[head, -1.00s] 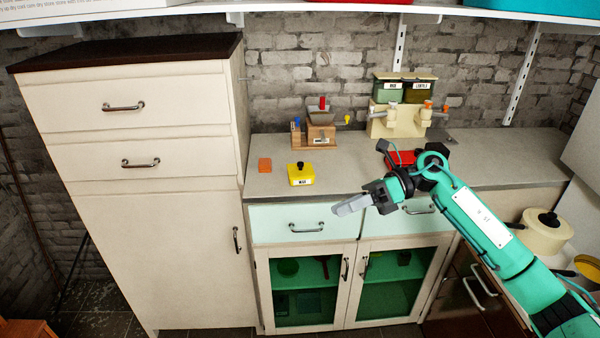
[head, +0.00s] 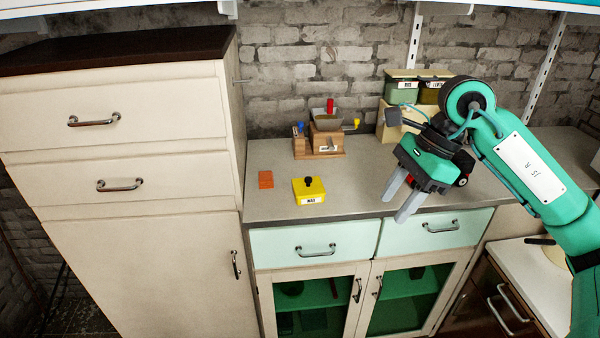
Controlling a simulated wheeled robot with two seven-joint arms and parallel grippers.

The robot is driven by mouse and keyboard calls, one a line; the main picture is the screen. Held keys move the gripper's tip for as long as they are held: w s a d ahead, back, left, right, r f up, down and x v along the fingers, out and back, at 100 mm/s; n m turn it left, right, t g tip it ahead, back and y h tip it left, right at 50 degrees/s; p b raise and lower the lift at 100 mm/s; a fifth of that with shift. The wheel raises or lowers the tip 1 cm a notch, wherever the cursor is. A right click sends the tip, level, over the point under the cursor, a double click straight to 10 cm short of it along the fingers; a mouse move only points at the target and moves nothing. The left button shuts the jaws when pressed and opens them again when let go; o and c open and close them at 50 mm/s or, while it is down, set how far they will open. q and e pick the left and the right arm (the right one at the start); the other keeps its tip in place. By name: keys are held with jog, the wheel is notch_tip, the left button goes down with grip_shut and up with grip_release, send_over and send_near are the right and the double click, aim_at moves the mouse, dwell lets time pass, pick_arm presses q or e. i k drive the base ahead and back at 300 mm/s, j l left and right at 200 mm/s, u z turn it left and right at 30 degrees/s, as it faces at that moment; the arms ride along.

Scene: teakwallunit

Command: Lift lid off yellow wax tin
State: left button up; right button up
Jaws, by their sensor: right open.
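The yellow wax tin (head: 310,196) stands on the counter near its front edge, with a label on its front. Its yellow lid (head: 316,185) with a black knob (head: 308,181) sits on top. My right gripper (head: 397,206) is open and empty, to the right of the tin and apart from it, near the counter's front edge. Its two grey fingers point down and to the left. My left gripper does not show.
An orange block (head: 265,180) lies left of the tin. A wooden grinder-like device (head: 325,142) stands behind it. Labelled bins (head: 403,91) stand at the back, partly behind my right arm. A tall cream cabinet (head: 150,245) bounds the counter on the left.

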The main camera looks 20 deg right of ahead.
aim_at(306, 186)
jog(key=i, duration=0.95)
